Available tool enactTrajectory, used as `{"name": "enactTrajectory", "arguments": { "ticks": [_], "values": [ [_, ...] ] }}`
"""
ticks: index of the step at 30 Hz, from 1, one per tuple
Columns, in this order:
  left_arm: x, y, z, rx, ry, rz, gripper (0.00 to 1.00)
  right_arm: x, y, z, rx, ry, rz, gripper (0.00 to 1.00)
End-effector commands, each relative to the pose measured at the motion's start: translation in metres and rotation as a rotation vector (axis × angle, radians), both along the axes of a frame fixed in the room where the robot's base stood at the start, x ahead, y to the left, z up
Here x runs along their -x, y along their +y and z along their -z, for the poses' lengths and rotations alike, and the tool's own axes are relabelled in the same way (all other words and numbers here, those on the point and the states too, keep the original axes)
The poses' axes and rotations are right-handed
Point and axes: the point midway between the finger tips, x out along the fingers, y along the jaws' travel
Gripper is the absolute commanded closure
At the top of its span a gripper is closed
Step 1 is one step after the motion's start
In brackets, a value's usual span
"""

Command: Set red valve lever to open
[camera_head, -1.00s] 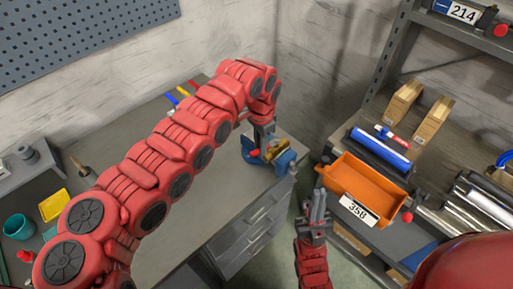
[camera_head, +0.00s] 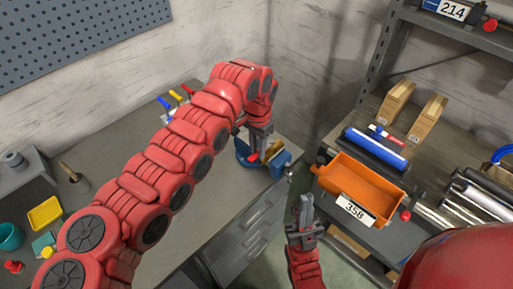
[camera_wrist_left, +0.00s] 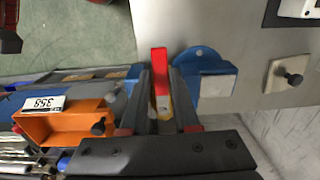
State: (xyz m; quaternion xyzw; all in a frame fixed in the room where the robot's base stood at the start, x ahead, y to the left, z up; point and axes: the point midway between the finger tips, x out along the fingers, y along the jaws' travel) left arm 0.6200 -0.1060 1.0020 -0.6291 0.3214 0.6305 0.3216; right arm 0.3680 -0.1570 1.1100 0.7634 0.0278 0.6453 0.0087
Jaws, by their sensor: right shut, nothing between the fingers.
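The red valve lever (camera_wrist_left: 159,72) lies between the two fingers of my left gripper (camera_wrist_left: 160,85) in the left wrist view. I cannot tell whether the fingers press on it. In the head view my left gripper (camera_head: 261,142) reaches down at the blue vise (camera_head: 280,162) on the bench corner. Only a bit of red (camera_head: 253,157) shows beside it there, and brass-coloured metal (camera_head: 272,150) shows at the vise. The wrist and fingers hide much of the valve. My right gripper (camera_head: 304,205) is shut and empty, apart from the vise, left of the orange bin.
An orange bin (camera_head: 352,187) labelled 358 sits on the right shelf unit beside a blue roll (camera_head: 376,149). The grey bench (camera_head: 205,215) has clear room in front. Colored-handled tools (camera_head: 175,97) lie at its back. A grey wall stands behind.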

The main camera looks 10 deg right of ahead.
Motion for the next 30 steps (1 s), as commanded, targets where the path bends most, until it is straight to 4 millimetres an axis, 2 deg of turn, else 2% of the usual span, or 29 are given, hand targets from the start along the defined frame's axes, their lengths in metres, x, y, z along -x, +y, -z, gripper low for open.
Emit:
{"name": "enactTrajectory", "arguments": {
  "ticks": [1, 3, 4, 13, 17, 20, 23, 30],
  "values": [
    [0.000, 0.000, 0.000, 0.000, 0.000, 0.001, 0.60, 0.000, 0.000, 0.000, 0.000, 0.000, 0.000, 1.00],
    [0.000, 0.000, 0.000, -0.001, 0.001, 0.001, 0.47, 0.000, 0.000, 0.000, 0.000, 0.000, 0.000, 1.00],
    [0.000, 0.000, 0.000, -0.001, 0.001, 0.001, 0.45, 0.000, 0.000, 0.000, 0.000, 0.000, 0.000, 1.00],
    [0.000, 0.001, -0.001, -0.001, 0.000, 0.000, 0.45, 0.000, 0.000, 0.001, 0.000, 0.000, 0.000, 1.00],
    [-0.001, 0.000, -0.011, -0.001, -0.002, 0.000, 0.45, 0.000, 0.000, 0.006, 0.000, 0.000, 0.000, 1.00],
    [-0.001, 0.000, -0.028, 0.001, -0.004, 0.000, 0.45, 0.000, 0.000, 0.013, 0.000, 0.000, 0.000, 1.00],
    [-0.002, -0.001, -0.055, 0.001, -0.008, 0.002, 0.45, 0.000, 0.000, 0.020, 0.000, 0.000, 0.000, 1.00],
    [0.000, 0.000, -0.104, -0.007, -0.003, 0.001, 0.45, 0.000, 0.000, 0.025, 0.000, 0.000, 0.000, 1.00]
  ]
}}
